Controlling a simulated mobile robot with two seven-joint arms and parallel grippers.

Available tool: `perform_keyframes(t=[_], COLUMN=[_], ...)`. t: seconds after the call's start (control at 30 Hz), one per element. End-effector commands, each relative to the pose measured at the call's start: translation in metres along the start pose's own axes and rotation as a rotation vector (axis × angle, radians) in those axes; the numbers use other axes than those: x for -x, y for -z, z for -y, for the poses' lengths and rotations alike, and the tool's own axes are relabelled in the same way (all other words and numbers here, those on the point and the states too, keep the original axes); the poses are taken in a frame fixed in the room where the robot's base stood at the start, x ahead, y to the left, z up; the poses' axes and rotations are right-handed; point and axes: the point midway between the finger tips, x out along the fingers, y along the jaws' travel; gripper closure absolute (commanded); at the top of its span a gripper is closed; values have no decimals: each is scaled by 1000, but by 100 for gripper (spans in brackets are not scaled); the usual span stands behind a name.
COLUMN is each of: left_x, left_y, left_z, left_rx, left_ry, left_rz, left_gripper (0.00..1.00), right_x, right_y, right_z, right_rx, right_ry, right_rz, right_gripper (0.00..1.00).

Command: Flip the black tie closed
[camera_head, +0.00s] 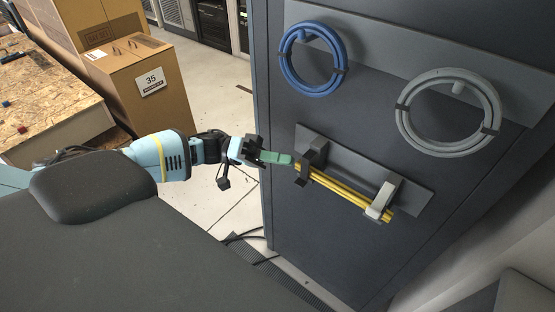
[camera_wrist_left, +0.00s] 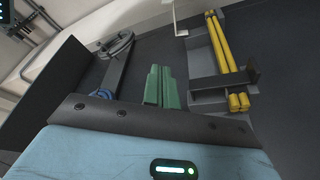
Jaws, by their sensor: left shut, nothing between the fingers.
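The black tie (camera_head: 314,150) is at the left end of a grey bracket on the dark rack panel. A yellow cable bundle (camera_head: 345,191) runs through it. In the left wrist view the black tie (camera_wrist_left: 222,83) lies as a dark bar across the yellow cables (camera_wrist_left: 223,45), with a raised tab at its right end. I cannot tell whether it is latched. My left gripper (camera_head: 288,159) has green fingers, shut and empty, just left of the black tie. The fingers (camera_wrist_left: 161,86) show apart from it in the left wrist view. My right gripper is not in view.
A light grey tie (camera_head: 381,199) holds the right end of the cables. A blue cable coil (camera_head: 313,55) and a grey coil (camera_head: 448,110) hang above on the panel. Cardboard boxes (camera_head: 150,95) and a wooden bench (camera_head: 50,105) stand left. Open floor lies between.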

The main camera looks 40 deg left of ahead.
Motion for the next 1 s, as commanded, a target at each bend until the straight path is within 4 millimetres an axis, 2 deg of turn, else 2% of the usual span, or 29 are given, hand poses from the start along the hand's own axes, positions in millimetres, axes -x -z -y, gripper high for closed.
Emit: perform_keyframes(t=[0.03,0.07,0.1,0.3,0.5,0.7,1.0], left_x=[-5,-6,8,50,79,92,93], left_y=[11,13,8,8,14,17,19], left_z=[-19,-24,-9,9,15,16,15], left_rx=[-17,-19,-6,4,2,-1,-3], left_ry=[-4,-4,4,6,3,0,-1], left_rz=[-1,-2,-4,-4,-4,-3,-3], left_gripper=[100,100,100,100,100,100,100], right_x=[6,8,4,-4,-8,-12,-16], right_y=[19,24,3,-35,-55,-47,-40], right_z=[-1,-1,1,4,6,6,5], right_rx=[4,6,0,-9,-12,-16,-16], right_ry=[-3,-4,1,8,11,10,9], right_rz=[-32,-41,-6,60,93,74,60], right_gripper=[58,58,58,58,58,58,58])
